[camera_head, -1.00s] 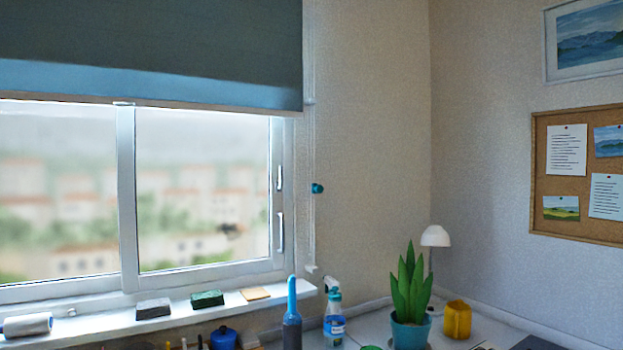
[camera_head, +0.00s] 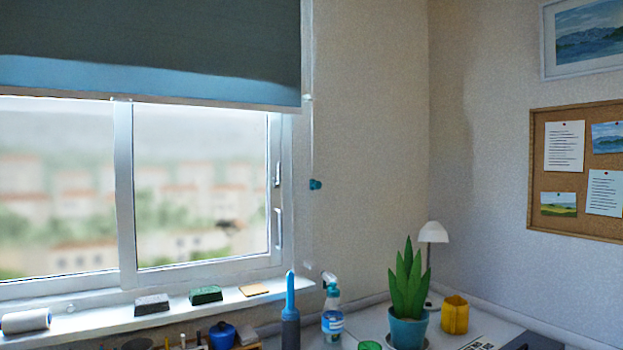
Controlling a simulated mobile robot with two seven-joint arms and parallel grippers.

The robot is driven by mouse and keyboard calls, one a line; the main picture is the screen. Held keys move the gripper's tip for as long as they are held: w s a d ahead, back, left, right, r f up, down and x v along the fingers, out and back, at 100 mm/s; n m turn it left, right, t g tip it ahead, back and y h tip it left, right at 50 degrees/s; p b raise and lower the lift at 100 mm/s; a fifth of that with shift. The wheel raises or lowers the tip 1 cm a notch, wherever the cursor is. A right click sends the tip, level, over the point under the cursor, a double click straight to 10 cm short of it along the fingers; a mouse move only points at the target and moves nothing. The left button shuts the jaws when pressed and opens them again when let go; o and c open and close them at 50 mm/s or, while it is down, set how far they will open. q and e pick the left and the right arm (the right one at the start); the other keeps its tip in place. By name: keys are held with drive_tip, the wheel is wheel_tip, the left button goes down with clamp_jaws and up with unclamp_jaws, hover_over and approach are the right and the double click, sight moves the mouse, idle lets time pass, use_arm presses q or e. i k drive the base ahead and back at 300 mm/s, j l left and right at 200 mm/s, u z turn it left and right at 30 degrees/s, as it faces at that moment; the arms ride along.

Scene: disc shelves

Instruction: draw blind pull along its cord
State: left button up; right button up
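The roller blind (camera_head: 150,45) is dark grey-green with a lighter blue band near its lower edge. It covers the upper part of the window. A thin pale cord (camera_head: 311,140) hangs down the wall just right of the window frame. A small teal pull (camera_head: 315,184) sits on the cord, about level with the middle of the window glass. Neither of my grippers shows in the head view.
On the sill (camera_head: 100,315) lie a white roll (camera_head: 26,321), a dark block (camera_head: 152,304) and a green sponge (camera_head: 205,295). The wall beside the pull is bare.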

sight(313, 184)
drive_tip(key=u, duration=0.4)
drive_tip(key=i+l+u, duration=0.1)
drive_tip(key=u, duration=0.25)
drive_tip(key=l+u, duration=0.35)
drive_tip(key=i+l+u, duration=0.1)
drive_tip(key=u, duration=0.3)
drive_tip(key=l+u, duration=0.4)
drive_tip(key=l, duration=0.6)
